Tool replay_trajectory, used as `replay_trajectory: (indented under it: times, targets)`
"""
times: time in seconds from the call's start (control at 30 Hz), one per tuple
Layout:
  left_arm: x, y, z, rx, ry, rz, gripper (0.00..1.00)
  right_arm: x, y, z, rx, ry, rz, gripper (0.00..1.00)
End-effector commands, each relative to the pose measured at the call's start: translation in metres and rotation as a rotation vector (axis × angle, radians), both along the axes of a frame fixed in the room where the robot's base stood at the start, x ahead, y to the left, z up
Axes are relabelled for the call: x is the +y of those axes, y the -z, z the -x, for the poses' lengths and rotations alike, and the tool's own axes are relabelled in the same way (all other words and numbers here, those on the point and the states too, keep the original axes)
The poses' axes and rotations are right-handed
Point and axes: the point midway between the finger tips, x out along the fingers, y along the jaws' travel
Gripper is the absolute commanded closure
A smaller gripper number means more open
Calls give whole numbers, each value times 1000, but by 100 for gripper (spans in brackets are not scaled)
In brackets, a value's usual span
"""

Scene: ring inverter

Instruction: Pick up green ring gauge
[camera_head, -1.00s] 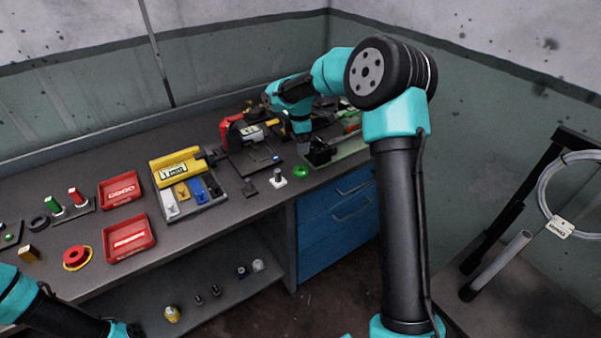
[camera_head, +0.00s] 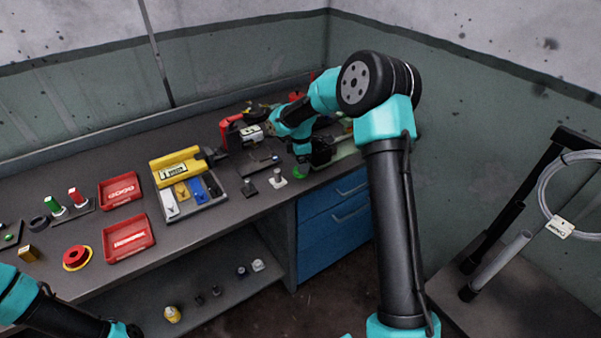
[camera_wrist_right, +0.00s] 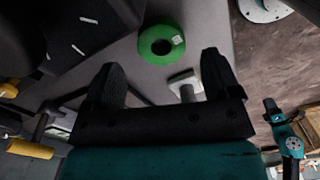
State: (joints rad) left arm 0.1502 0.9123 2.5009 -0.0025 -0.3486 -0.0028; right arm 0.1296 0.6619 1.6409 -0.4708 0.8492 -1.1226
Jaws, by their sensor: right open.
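The green ring gauge (camera_head: 299,174) lies flat on the bench near its front edge, in the head view partly hidden by my right gripper (camera_head: 303,163) just above it. In the right wrist view the green ring (camera_wrist_right: 147,46) lies just beyond my right fingertips (camera_wrist_right: 160,62), roughly centred between them in the picture. The two fingers are wide apart with nothing held; the ring is not touched as far as I can see. Part of my left arm shows at the lower left of the head view, but its gripper is out of frame.
A metal post on a white base (camera_head: 277,180) stands close to the left of the ring; it also shows between my fingers in the wrist view (camera_wrist_right: 185,84). A dark block (camera_head: 249,188) is further left. A yellow-and-grey tray (camera_head: 222,201) and red bins (camera_head: 129,236) stand left.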

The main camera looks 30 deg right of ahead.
Motion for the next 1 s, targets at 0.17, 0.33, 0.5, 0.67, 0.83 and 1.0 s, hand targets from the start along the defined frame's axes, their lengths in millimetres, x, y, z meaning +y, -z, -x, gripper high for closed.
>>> replay_trajectory:
  times: [0.17,0.33,0.5,0.67,0.83,1.0]
  targets:
    - [0,0,0,0,0,0,57,-1,26,2,3,-1,-1,17]
    - [0,0,0,0,0,0,57,-1,37,2,-1,0,0,17]
    - [0,0,0,0,0,0,57,-1,37,2,-1,0,-1,17]
    - [0,0,0,0,0,0,57,-1,37,2,0,0,-1,17]
    - [0,0,0,0,0,0,57,-1,37,2,0,0,-1,21]
    - [0,0,0,0,0,0,57,-1,37,2,0,0,-1,37]
